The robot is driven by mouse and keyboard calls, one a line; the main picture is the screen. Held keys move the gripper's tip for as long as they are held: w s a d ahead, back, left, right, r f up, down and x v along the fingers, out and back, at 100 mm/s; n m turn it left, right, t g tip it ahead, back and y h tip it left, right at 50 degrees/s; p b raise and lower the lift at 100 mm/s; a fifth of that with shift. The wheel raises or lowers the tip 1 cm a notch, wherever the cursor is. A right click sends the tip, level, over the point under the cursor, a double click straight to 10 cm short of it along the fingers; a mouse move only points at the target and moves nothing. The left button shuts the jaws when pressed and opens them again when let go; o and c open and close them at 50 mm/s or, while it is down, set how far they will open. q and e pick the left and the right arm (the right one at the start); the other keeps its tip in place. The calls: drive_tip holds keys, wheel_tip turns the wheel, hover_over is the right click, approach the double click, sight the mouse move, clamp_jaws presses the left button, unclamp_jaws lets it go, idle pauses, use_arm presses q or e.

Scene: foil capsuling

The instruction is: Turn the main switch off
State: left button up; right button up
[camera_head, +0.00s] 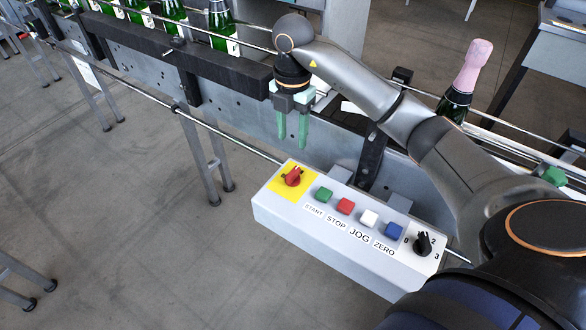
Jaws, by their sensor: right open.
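The control box (340,252) is a pale grey panel on the front of the conveyor line. The main switch (293,177) is a red rotary knob on a yellow plate at the box's left end. My right gripper (292,146) points down above and behind the red switch, with its two green fingers apart and nothing between them. It does not touch the switch.
Green, red, white and blue buttons (345,206) and a black selector knob (422,244) sit right of the switch. Green bottles (221,25) stand on the conveyor at upper left. A bottle with pink foil (467,78) stands at right. Floor space in front is clear.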

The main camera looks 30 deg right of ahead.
drive_tip(key=b, duration=0.2)
hover_over(293, 172)
wheel_tip(293, 172, down, 6)
drive_tip(key=shift+r, duration=0.15)
wheel_tip(293, 172, down, 7)
drive_tip(key=shift+r+p, duration=0.2)
drive_tip(key=shift+p, duration=0.4)
drive_tip(key=shift+c, duration=0.3)
clamp_jaws()
